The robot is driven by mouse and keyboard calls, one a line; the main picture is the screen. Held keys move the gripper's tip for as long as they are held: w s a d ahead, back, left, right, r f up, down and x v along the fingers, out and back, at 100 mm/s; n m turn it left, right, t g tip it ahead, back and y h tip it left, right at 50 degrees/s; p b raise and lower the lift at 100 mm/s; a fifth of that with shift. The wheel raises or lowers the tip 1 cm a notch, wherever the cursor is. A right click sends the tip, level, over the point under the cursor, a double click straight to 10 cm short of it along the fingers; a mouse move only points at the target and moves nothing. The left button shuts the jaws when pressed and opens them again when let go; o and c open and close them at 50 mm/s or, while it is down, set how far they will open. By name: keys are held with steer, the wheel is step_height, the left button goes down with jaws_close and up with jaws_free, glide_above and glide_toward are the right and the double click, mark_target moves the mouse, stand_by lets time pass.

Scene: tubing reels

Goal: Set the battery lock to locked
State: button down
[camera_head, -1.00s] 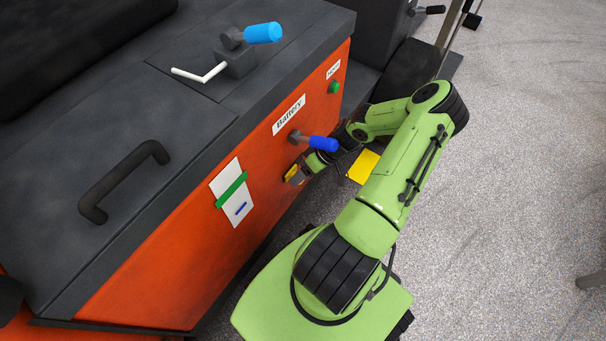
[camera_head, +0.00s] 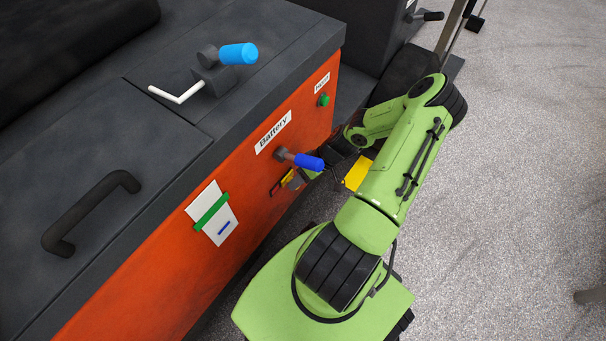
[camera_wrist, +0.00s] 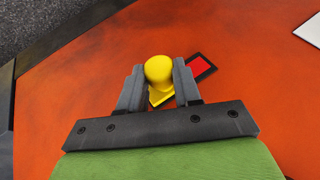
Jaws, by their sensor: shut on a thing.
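The battery lock shows in the wrist view as a yellow rounded knob (camera_wrist: 158,70) on the orange panel, with a dark-edged red plate (camera_wrist: 201,69) showing to its right. My gripper (camera_wrist: 158,78) has its two dark fingers on either side of the knob, shut on it. In the head view the yellow lock part (camera_head: 287,179) shows low on the orange front, below the "Battery" label (camera_head: 273,133) and the blue-handled lever (camera_head: 307,161). My gripper is mostly hidden there behind the lever and my own arm.
The blue-handled lever sticks out close above my gripper. A white card with a green band (camera_head: 212,211) is on the panel to the left, and a green button (camera_head: 323,100) is at upper right. A light-blue-handled crank (camera_head: 237,54) stands on top. Open speckled floor (camera_head: 520,180) lies to the right.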

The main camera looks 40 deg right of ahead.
steer(key=shift+w+d, duration=0.1)
steer(key=shift+d, duration=0.1)
steer(key=c, duration=0.8)
jaws_free()
steer(key=p+v, duration=0.5)
steer(key=v, duration=1)
steer(key=shift+s+r, duration=0.25)
steer(key=shift+r, duration=0.1)
